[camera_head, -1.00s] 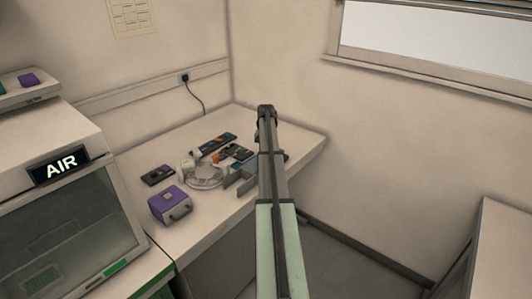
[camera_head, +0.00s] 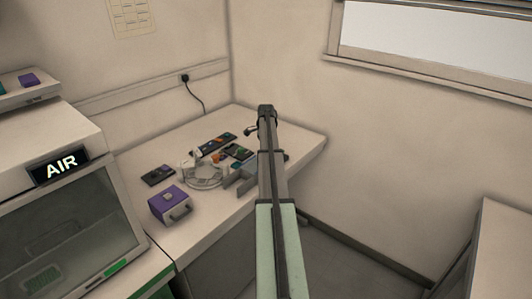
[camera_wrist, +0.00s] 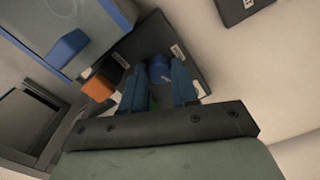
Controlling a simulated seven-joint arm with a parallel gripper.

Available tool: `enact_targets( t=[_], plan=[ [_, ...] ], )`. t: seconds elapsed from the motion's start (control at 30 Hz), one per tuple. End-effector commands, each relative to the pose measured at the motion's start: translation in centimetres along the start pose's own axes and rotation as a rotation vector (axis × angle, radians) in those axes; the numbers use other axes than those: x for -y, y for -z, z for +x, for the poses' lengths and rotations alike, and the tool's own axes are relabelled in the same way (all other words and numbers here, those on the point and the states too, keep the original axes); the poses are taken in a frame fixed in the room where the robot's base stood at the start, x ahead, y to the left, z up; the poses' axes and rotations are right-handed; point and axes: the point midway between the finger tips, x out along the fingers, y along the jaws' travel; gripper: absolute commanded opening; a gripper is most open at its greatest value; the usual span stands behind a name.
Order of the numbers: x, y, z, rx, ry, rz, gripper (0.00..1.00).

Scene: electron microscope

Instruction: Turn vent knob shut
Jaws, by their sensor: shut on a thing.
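In the wrist view a round blue knob (camera_wrist: 160,72) stands on a dark panel (camera_wrist: 194,68) with small white labels. I take it for the vent knob; its label is too small to read. My gripper (camera_wrist: 158,79) is shut on the knob, with one blue finger on each side. In the head view the dark panel (camera_head: 238,152) lies on the bench beside my arm. The knob and the fingers cannot be made out there.
An orange block (camera_wrist: 97,88) is close to the left finger. A blue-edged box (camera_wrist: 68,22) with a blue handle is beyond it. On the bench (camera_head: 210,225) are a purple box (camera_head: 170,204) and a pale ring-shaped device (camera_head: 205,178).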

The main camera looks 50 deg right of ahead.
Motion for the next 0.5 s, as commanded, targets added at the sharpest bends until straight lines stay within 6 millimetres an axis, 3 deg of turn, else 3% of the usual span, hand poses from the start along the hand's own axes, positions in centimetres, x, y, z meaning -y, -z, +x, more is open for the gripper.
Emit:
enact_targets(
  t=[0.5],
  plan=[
    [0.03,0.01,-0.03,0.0,0.001,0.302,0.0]
  ],
)
